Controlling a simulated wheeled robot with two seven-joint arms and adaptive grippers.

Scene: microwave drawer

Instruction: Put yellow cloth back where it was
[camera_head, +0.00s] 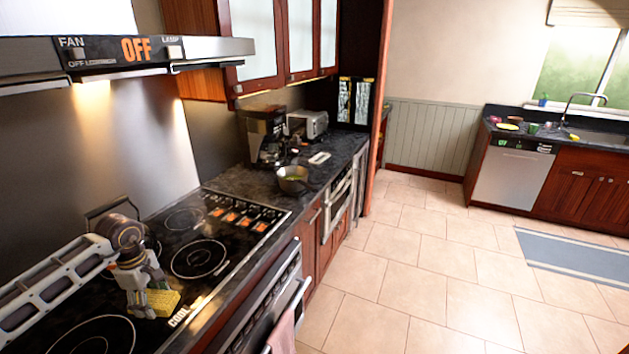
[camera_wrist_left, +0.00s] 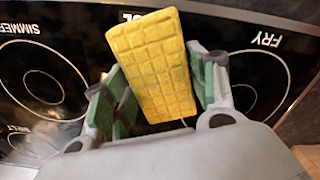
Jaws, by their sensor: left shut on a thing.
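The yellow cloth (camera_head: 162,302) is a small yellow block with a grid pattern, over the black glass cooktop (camera_head: 225,240). My left gripper (camera_head: 150,300) comes in from the left and is shut on it. In the left wrist view the yellow cloth (camera_wrist_left: 150,65) sits tilted between the green-padded fingers of my left gripper (camera_wrist_left: 158,90), with burner rings behind it. I cannot tell whether the cloth touches the cooktop. My right gripper is not in view.
A range hood (camera_head: 130,55) hangs above the stove. A pot (camera_head: 292,179), a coffee maker (camera_head: 265,135) and a toaster (camera_head: 308,124) stand on the counter beyond. A pink towel (camera_head: 283,335) hangs at the oven front.

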